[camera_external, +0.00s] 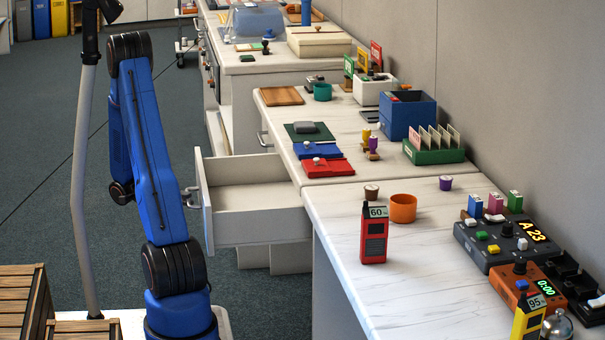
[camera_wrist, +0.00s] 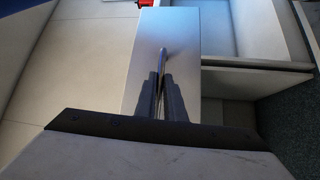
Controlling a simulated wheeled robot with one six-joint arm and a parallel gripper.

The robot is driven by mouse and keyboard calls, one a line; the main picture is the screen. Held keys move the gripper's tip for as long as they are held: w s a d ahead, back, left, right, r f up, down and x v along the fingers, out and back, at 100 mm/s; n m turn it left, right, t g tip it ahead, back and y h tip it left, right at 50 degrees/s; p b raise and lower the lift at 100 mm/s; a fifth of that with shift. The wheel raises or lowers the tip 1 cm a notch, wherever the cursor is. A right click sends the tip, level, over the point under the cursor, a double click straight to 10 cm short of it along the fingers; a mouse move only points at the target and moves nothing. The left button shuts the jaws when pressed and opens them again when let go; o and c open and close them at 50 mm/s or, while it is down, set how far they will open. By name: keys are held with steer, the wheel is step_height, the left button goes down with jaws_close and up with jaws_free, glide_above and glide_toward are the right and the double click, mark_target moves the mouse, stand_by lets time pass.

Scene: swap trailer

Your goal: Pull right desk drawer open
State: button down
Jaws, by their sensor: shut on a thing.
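A white desk drawer (camera_external: 258,199) stands pulled well out of the middle desk in the external view, its empty inside showing. Its front panel (camera_external: 203,205) faces left, toward my arm. My gripper (camera_external: 193,198) is at the outer face of that panel, partly hidden by my blue arm. In the wrist view my gripper's dark fingers (camera_wrist: 163,94) are closed together on the drawer handle (camera_wrist: 164,54), a thin bar in front of the pale front panel (camera_wrist: 183,48). The exact grip on the bar is hard to see.
Another handle (camera_external: 264,139) sits on the closed front farther along the middle desk. Wooden crates (camera_external: 22,305) stand at lower left. Open floor (camera_external: 60,150) lies left of my arm.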

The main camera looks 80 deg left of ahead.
steer(key=c, duration=1.8)
jaws_free()
steer(key=shift+c, duration=0.2)
